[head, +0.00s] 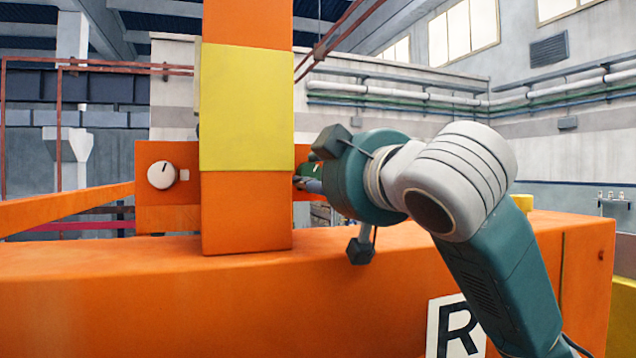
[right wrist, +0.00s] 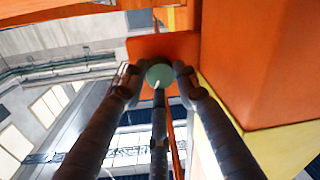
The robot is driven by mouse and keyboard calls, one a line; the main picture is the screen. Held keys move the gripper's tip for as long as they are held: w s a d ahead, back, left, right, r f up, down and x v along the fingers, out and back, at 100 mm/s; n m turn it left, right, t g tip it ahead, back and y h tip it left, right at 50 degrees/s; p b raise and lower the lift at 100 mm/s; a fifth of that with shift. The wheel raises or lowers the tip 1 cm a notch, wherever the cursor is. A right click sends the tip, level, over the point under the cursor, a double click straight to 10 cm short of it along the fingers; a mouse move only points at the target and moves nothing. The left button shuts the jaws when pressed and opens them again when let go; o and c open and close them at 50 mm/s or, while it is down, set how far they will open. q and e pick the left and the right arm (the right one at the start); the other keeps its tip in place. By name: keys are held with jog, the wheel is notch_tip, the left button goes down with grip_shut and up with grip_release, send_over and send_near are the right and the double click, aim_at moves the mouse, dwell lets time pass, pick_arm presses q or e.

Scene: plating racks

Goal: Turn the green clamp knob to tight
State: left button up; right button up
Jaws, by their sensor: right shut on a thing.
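The green clamp knob (right wrist: 159,74) sits on an orange plate (right wrist: 148,48) in the right wrist view, with a small pale mark near its lower edge. My right gripper (right wrist: 158,80) has its dark fingers around the knob from both sides and is shut on it. In the head view only a little of the green knob (head: 308,169) shows just right of the orange and yellow post. There my right gripper (head: 312,183) reaches it from the right, its fingertips partly hidden by the post. My left gripper is in neither view.
A white knob (head: 161,175) with a dark pointer is on the orange plate left of the post. The thick post (head: 246,110) stands close beside my right fingers. A broad orange beam (head: 150,290) runs below, with a white R sign (head: 440,325).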

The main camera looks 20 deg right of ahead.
jog(key=m+b, duration=0.6)
jog(key=shift+s+m+t, duration=0.1)
jog(key=shift+m+t, duration=0.2)
jog(key=m+b, duration=0.2)
jog(key=m, duration=0.1)
jog(key=shift+r+m+b, duration=0.15)
jog(key=shift+m+b, duration=0.65)
jog(key=shift+m, duration=0.2)
jog(key=shift+h, duration=0.4)
jog(key=o, duration=1.1)
jog(key=shift+o, duration=0.2)
